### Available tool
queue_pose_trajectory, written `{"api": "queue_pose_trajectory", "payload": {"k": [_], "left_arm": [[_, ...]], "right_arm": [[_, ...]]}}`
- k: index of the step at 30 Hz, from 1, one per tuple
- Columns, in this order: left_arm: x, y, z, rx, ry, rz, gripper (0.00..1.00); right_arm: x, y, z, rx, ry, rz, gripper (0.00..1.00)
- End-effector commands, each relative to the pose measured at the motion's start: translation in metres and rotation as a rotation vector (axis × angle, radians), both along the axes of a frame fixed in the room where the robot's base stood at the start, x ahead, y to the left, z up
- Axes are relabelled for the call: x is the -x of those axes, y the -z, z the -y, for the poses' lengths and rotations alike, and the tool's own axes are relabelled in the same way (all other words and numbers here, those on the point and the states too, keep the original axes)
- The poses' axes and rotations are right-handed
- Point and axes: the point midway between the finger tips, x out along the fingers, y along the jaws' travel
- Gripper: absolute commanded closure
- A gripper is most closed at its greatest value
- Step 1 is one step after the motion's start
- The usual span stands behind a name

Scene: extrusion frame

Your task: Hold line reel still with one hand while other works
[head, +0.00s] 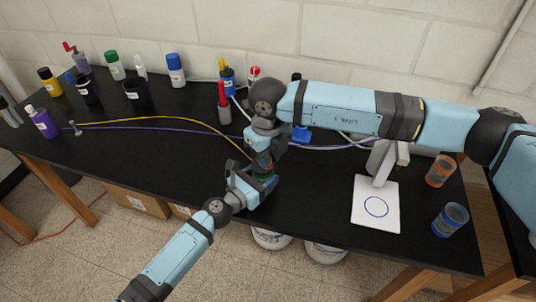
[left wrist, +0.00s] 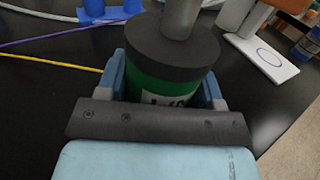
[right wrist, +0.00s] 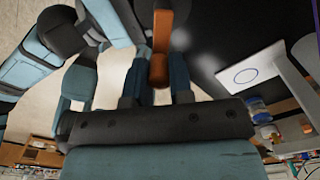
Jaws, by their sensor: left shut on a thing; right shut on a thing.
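The line reel (left wrist: 175,80) is a green, labelled cylinder under a dark disc, with a grey post on top in the left wrist view. In the head view its green side (head: 268,179) shows near the table's front edge. My left gripper (head: 256,182) is shut around its green body, a finger on each side. My right gripper (head: 262,160) points down just above the reel. In the right wrist view its fingers are shut on an orange-brown part (right wrist: 158,70) with a rounded end. How this part joins the reel is hidden.
A yellow line (head: 170,118) and a purple line (head: 150,127) run left to a small post (head: 74,128). Bottles and dark cups stand at the back left. A white card (head: 376,205) with a blue circle and two cups (head: 440,170) are at right.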

Motion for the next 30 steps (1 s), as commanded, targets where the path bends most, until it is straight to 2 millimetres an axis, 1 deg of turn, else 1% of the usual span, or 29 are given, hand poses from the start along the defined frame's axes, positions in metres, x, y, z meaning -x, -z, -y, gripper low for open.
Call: {"api": "queue_pose_trajectory", "payload": {"k": [8,21,30], "left_arm": [[0.000,0.000,0.000,0.000,0.000,0.000,0.67],[0.000,0.000,0.000,-0.001,0.000,-0.001,0.67],[0.000,0.000,0.000,-0.001,0.000,-0.001,0.67]], "right_arm": [[-0.002,-0.001,0.004,0.000,-0.107,0.001,1.00],[-0.010,-0.001,0.013,-0.001,-0.450,0.001,1.00],[-0.015,-0.001,0.016,-0.002,-0.621,0.002,1.00]]}}
